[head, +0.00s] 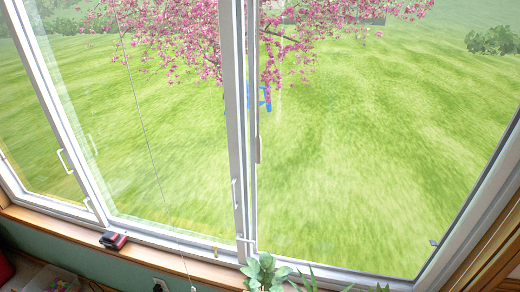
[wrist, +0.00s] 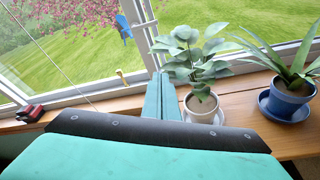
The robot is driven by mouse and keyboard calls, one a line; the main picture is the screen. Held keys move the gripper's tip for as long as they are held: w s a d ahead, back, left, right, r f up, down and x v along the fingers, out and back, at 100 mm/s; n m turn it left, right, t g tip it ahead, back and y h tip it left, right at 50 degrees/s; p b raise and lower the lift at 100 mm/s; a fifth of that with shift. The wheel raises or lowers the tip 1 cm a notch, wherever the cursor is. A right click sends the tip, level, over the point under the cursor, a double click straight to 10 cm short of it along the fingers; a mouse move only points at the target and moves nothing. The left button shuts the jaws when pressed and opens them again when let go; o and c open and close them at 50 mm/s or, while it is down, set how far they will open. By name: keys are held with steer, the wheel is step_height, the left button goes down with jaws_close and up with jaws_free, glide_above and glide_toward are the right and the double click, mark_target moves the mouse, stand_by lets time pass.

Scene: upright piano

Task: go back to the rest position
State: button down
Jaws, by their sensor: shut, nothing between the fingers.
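My gripper (wrist: 164,84) shows in the wrist view as teal fingers closed together, rising from behind the black band of its wide teal body. It is shut and empty. Its fingertips point towards the window sill, just left of a potted leafy plant; I cannot tell the exact gap between them. The gripper does not show in the head view. No piano is visible in either view.
A wooden window sill (head: 178,262) runs below large windows. On it are a small red and black object (head: 114,240), a leafy plant (wrist: 198,60) in a white pot and a spiky plant in a blue pot (wrist: 287,103). A thin cord (head: 150,150) hangs before the glass.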

steer(key=s+d+f+m+y, duration=0.2)
steer(key=s+d+m+y, duration=0.1)
steer(key=s+m, duration=1.2)
steer(key=s+d+r+m, duration=0.2)
steer(key=s+r+m, duration=0.3)
steer(key=s+m, duration=0.2)
steer(key=s+d+r+m+h, duration=0.1)
steer(key=s+d+r+m, duration=0.1)
steer(key=s+r+m, duration=0.3)
steer(key=s+m, duration=0.2)
steer(key=s, duration=0.2)
steer(key=shift+m+t, duration=0.3)
